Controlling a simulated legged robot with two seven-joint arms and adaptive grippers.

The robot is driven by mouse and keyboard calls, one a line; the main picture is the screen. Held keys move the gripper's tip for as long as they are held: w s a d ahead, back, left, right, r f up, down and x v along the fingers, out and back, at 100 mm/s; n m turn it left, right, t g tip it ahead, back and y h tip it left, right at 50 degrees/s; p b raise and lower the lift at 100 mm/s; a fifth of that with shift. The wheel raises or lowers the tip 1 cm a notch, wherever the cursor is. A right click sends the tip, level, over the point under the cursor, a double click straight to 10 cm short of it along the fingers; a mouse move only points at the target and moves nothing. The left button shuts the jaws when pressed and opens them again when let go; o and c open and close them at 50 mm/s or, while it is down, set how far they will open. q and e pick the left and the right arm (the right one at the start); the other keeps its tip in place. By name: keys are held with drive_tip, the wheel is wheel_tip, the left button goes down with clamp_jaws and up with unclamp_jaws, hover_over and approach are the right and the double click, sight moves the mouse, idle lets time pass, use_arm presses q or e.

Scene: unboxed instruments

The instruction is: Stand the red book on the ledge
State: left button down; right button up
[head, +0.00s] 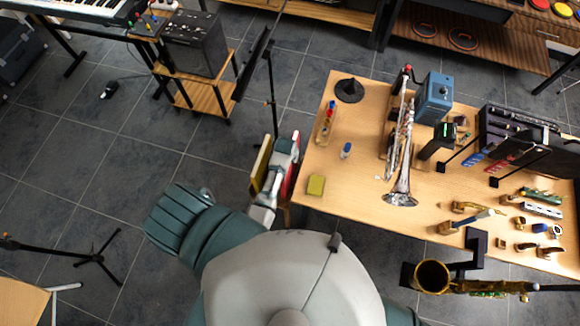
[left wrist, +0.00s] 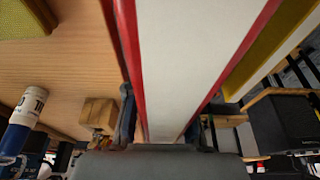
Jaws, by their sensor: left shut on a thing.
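The red book (head: 291,180) is beside the left edge of the wooden table in the head view, seen nearly edge-on. My left gripper (head: 279,162) is shut on it. In the left wrist view, the red book (left wrist: 190,50) fills the middle, its white pages between red covers, with a finger on either side. A yellow book (head: 260,165) is just left of my gripper; it also shows at the right in the wrist view (left wrist: 268,45), apart from the red book. I cannot pick out the ledge for certain. My right gripper is not in view.
The wooden table (head: 345,205) holds a yellow block (head: 316,185), a small blue bottle (head: 346,150), a trumpet (head: 400,160) and a blue box (head: 434,98). A black music stand (head: 255,60) stands behind my gripper. The floor at left is mostly clear.

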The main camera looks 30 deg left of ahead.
use_arm(q)
wheel_tip(320, 180, down, 8)
drive_tip(key=shift+f, duration=0.2)
use_arm(e)
drive_tip(key=shift+f, duration=0.25)
use_arm(q)
drive_tip(key=shift+d, duration=0.1)
drive_tip(key=c, duration=1)
unclamp_jaws()
drive_tip(key=shift+f, duration=0.1)
